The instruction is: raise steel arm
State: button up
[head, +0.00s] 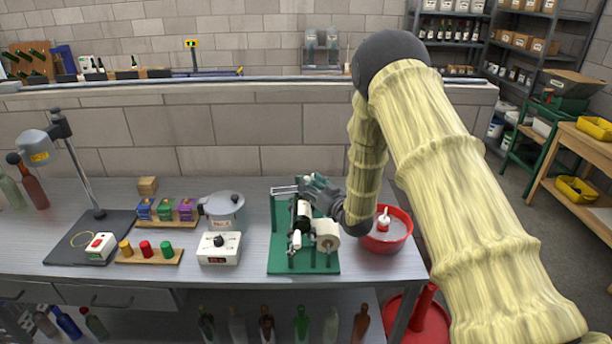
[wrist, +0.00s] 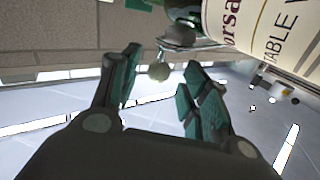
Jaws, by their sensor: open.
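A green labelling machine (head: 276,245) stands on the steel bench, holding a dark bottle (head: 303,212) and a white label roll (head: 327,234). Thin steel bars (head: 285,190) stick out at its upper left, partly behind my gripper. My gripper (head: 312,184) is over the top of the machine, fingers pointing left. In the wrist view my gripper (wrist: 160,88) is open, with teal pads apart.
A red bowl (head: 398,232) with a white-topped item stands close right of the machine. A white control box (head: 219,250) and a steel pot (head: 224,208) stand to its left.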

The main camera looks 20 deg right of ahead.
jog(key=shift+w+a+r+p, duration=0.1)
jog(key=shift+w+r+p, duration=0.1)
jog(key=shift+w, duration=0.25)
jog(key=shift+w+a+r+p, duration=0.1)
jog(key=shift+w+p, duration=0.1)
jog(key=shift+w, duration=0.2)
jog(key=shift+w+a+f, duration=0.15)
jog(key=shift+w, duration=0.25)
jog(key=shift+w+a+f, duration=0.1)
jog(key=shift+w, duration=0.25)
jog(key=shift+s+d, duration=0.1)
grip_shut()
